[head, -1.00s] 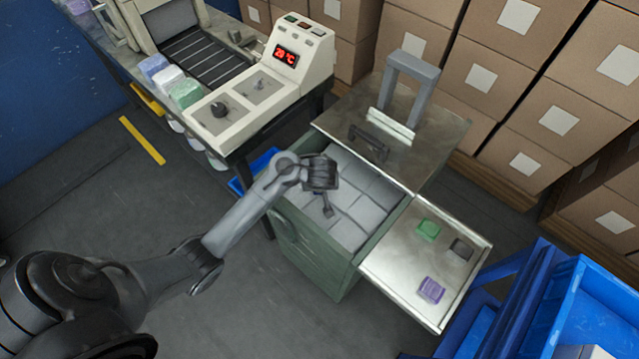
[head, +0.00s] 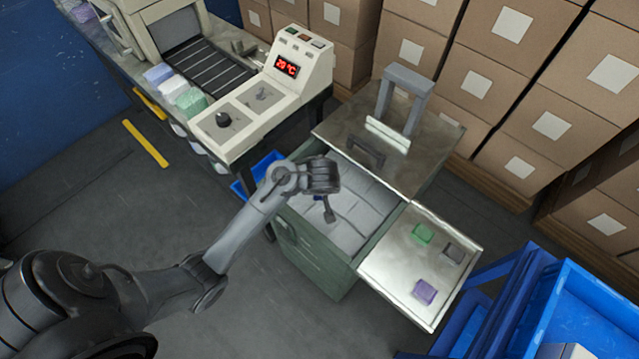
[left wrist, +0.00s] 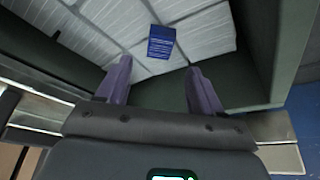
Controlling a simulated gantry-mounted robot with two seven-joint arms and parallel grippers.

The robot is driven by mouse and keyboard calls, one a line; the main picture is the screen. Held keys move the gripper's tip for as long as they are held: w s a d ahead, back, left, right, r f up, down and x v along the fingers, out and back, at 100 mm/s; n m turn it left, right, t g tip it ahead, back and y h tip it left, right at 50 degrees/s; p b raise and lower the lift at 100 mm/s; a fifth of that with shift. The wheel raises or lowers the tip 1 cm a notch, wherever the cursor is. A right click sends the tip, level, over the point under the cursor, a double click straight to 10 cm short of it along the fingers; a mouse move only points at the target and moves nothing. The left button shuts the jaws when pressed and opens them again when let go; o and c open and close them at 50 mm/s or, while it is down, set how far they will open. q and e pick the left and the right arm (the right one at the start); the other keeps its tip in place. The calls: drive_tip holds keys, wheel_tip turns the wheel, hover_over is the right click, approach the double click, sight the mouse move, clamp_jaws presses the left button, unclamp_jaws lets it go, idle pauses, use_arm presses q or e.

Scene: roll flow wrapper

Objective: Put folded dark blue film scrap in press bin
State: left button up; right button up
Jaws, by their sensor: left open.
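The folded dark blue film scrap (left wrist: 161,42) shows in the left wrist view beyond my fingertips, inside the press bin, over the pale packed blocks. I cannot tell whether it rests on them or is still just above. A sliver of the scrap (head: 318,196) shows beside my fingers in the head view. The press bin (head: 312,258) is a green box, open at the top; its dark green wall (left wrist: 255,45) shows in the left wrist view. My left gripper (head: 326,208) is over the bin, its purple-grey fingers (left wrist: 157,80) apart and empty. My right gripper is out of view.
A metal side tray (head: 385,275) holds a green scrap (head: 422,234), a grey scrap (head: 453,252) and a purple scrap (head: 424,291). A metal lid with a handle (head: 405,95) borders the bin's back. The wrapper (head: 240,128) stands left; blue crates (head: 590,310) stand right.

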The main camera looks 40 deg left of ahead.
use_arm(q)
drive_tip(key=p+v, duration=0.1)
drive_tip(key=v, duration=0.3)
drive_tip(key=shift+s+r, duration=0.1)
drive_tip(key=shift+r, duration=0.25)
